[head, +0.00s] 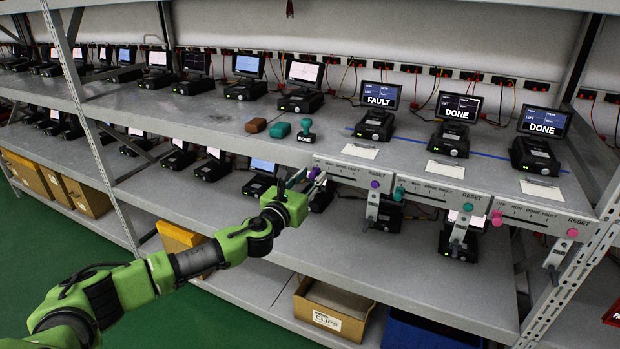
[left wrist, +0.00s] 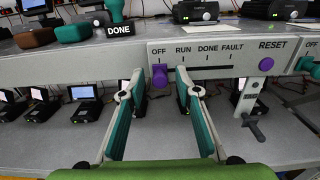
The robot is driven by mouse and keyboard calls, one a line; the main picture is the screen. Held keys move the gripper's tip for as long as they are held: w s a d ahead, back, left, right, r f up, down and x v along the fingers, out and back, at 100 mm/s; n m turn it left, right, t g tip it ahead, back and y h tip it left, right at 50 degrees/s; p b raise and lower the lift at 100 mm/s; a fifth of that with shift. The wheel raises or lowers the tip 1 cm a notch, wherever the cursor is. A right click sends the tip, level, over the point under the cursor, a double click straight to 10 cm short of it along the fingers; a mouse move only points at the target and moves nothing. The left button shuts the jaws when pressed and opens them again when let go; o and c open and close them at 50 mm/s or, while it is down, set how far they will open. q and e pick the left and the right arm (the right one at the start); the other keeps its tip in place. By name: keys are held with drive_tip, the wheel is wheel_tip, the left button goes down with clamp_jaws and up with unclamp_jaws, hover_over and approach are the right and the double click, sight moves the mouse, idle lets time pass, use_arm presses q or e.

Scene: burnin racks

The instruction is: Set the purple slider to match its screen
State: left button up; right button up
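The purple slider (left wrist: 160,75) is a small upright knob on the grey shelf-front panel, under the OFF label. It also shows in the head view (head: 314,172), partly behind my fingers. The screen above that panel (head: 379,95) reads FAULT. My left gripper (left wrist: 158,94) is open, its two teal-padded fingers on either side of the slider in the left wrist view, with a gap on both sides. In the head view the left gripper (head: 308,180) is at the panel's left end. My right gripper is not in view.
A round purple RESET button (left wrist: 266,65) is right of the slot. Panels with a teal slider (head: 399,193) and a pink slider (head: 497,218) lie to the right, under DONE screens. A teal DONE stamp (head: 306,131) stands on the shelf above.

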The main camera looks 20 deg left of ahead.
use_arm(q)
clamp_jaws()
drive_tip(key=shift+d, duration=0.4)
drive_tip(key=p, duration=0.4)
approach(355, 179)
drive_tip(key=w, duration=0.5)
drive_tip(key=shift+w+a, duration=0.25)
drive_tip(key=shift+a, duration=0.1)
drive_tip(key=shift+d, duration=0.35)
drive_tip(key=shift+c, duration=1.8)
unclamp_jaws()
drive_tip(key=o, duration=0.4)
drive_tip(key=shift+d, duration=0.1)
drive_tip(key=shift+c, duration=0.2)
